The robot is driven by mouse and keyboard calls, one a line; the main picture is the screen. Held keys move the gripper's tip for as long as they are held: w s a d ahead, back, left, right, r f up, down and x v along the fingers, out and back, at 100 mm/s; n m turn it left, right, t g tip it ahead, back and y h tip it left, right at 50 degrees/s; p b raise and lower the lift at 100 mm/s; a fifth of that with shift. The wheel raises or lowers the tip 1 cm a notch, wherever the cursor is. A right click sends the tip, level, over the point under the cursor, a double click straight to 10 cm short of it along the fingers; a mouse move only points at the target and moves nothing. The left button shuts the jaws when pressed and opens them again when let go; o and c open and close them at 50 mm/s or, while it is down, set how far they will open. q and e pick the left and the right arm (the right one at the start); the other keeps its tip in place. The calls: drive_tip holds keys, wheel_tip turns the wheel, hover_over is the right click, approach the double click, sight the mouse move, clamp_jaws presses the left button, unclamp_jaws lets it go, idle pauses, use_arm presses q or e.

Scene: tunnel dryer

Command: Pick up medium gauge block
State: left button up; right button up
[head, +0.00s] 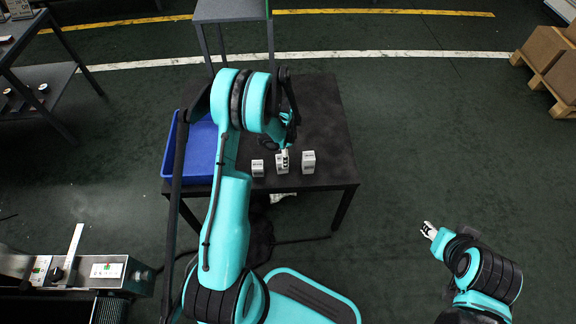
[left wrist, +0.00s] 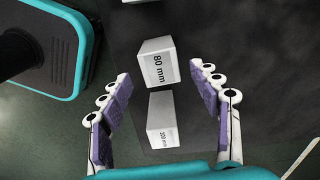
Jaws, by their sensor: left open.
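Three white gauge blocks stand in a row on a dark table: a small one (head: 257,168) at left, a medium one (head: 281,167) in the middle and a large one (head: 308,162) at right. My left gripper (head: 285,156) is over the middle block and partly hides it. In the left wrist view, the open fingers (left wrist: 159,72) have the block marked 80 mm (left wrist: 158,65) between their tips in the picture. A block marked 100 mm (left wrist: 162,124) stands below it; contact cannot be told. My right gripper (head: 429,230) is at the right, away from the table.
A blue bin (head: 175,150) stands on the table's left side, close to my left arm. The dark table (head: 330,130) is bare at the right and back. A grey stand (head: 230,10) is behind it. Boxes on a pallet (head: 545,50) are at far right. Open floor lies right of the table.

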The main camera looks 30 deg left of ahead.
use_arm(q)
drive_tip(key=f+b, duration=0.1)
drive_tip(key=f, duration=0.1)
drive_tip(key=f+b, duration=0.1)
drive_tip(key=f, duration=0.1)
drive_tip(key=f+b, duration=0.1)
drive_tip(key=f, duration=0.1)
drive_tip(key=shift+s+a+f, duration=0.1)
drive_tip(key=shift+a+f, duration=0.2)
drive_tip(key=shift+f, duration=0.1)
drive_tip(key=shift+r, duration=0.15)
drive_tip(key=shift+c, duration=0.6)
clamp_jaws()
